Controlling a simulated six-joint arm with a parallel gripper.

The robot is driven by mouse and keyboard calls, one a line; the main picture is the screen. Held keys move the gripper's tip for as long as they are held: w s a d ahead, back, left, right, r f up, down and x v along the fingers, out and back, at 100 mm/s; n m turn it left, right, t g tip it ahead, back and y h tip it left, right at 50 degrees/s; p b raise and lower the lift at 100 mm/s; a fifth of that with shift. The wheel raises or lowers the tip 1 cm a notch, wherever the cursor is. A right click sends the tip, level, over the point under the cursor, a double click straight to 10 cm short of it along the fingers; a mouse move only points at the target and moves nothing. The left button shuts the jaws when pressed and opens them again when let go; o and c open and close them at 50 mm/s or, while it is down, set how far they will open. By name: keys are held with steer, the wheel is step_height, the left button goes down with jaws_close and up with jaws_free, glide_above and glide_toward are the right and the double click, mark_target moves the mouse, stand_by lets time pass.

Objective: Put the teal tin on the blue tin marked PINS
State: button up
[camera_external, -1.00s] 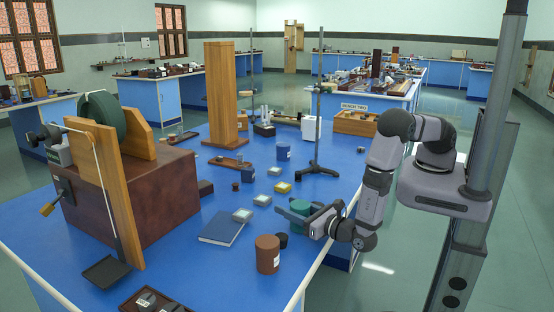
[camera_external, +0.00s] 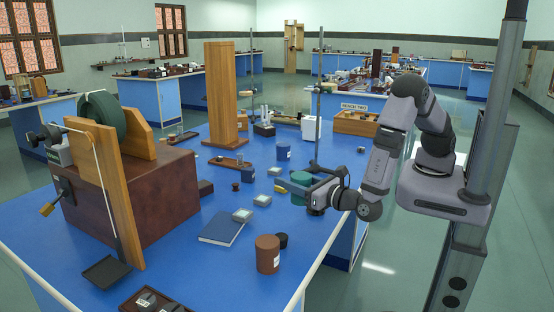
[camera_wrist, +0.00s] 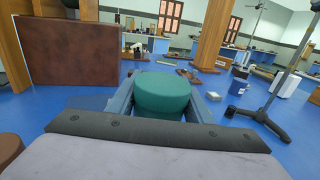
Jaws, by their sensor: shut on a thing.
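The teal tin (camera_external: 299,189) is a short round tin. My gripper (camera_external: 292,187) is shut around its sides and holds it upright, seemingly above the right edge of the blue bench. In the wrist view the teal tin (camera_wrist: 163,95) sits between the two fingers, its round top showing. A blue tin (camera_external: 283,152) with a white label stands farther back on the bench, beyond the held tin and apart from it. Its lettering is too small to read.
A retort stand (camera_external: 318,165) with a dark base rises just behind my gripper, right of the blue tin. A white box (camera_external: 311,129) and a tall wooden pillar (camera_external: 225,95) stand behind. A brown tin (camera_external: 267,254), a blue book (camera_external: 222,228) and small blocks lie nearer.

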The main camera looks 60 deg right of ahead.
steer(key=shift+r, duration=0.15)
steer(key=w+d+m+g+h+b, duration=0.2)
steer(key=w+d+m+h+b, duration=0.3)
steer(key=w+d, duration=1.7)
steer(key=w+d+r+h+b, duration=0.1)
steer(key=w+d+r+b, duration=0.15)
steer(key=d, duration=0.65)
steer(key=w+d+r+g+b, duration=0.1)
steer(key=w+d+r, duration=0.15)
steer(key=d, duration=0.65)
steer(key=w+d+r+h+b, duration=0.1)
steer(key=w+d+r, duration=0.15)
steer(key=d, duration=0.75)
step_height(320, 180, down, 10)
steer(key=shift+a+r+p, duration=0.15)
steer(key=shift+a+p, duration=0.15)
steer(key=shift+p, duration=0.15)
steer(key=shift+f+b, duration=0.2)
steer(key=shift+b, duration=0.1)
